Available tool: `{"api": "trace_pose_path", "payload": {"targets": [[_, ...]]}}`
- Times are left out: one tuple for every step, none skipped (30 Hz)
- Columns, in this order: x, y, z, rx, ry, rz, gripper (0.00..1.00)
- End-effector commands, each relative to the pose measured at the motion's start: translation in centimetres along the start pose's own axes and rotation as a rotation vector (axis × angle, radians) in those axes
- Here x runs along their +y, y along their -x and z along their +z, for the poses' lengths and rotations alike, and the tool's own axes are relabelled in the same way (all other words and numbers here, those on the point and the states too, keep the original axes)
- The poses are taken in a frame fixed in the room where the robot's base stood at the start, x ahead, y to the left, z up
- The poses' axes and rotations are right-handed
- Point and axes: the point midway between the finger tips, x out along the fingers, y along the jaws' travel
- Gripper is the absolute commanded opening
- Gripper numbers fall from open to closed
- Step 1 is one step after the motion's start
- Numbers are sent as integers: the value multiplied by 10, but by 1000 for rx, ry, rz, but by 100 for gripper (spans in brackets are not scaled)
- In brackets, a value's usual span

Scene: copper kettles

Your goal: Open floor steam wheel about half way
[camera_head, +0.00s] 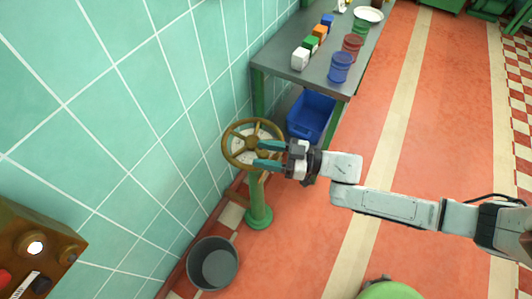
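The gripper hides part of the wheel's right side.
A grey bucket (213,264) stands below the wheel. A blue crate (311,115) sits under a metal table (285,72) holding cups and small blocks. A control panel (35,235) is at the lower left. Red floor at the right is open.

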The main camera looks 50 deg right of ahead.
Motion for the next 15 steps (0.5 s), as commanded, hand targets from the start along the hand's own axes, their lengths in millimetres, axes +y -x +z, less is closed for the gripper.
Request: {"api": "trace_pose_path", "payload": {"targets": [[-1, 0, 0, 1, 0, -2, 51], [-1, -1, 0, 1, 0, -2, 51], [-1, 0, 0, 2, -1, -3, 51], [-1, 0, 0, 2, 0, -3, 51], [-1, 1, 0, 2, 0, -3, 51], [-1, 4, 0, 1, 0, -3, 51], [-1, 6, 0, 1, 0, -3, 51], [-1, 10, 0, 1, 0, -3, 51], [-1, 16, 0, 1, 0, -2, 51], [-1, 21, 0, 0, 0, -2, 51], [0, 26, 0, 0, 0, -1, 51], [0, 34, 0, -1, 0, 0, 51], [0, 40, 0, -1, 1, -1, 51], [0, 46, 1, -1, 0, 0, 51], [0, 54, 1, -2, 0, 1, 51]]}}
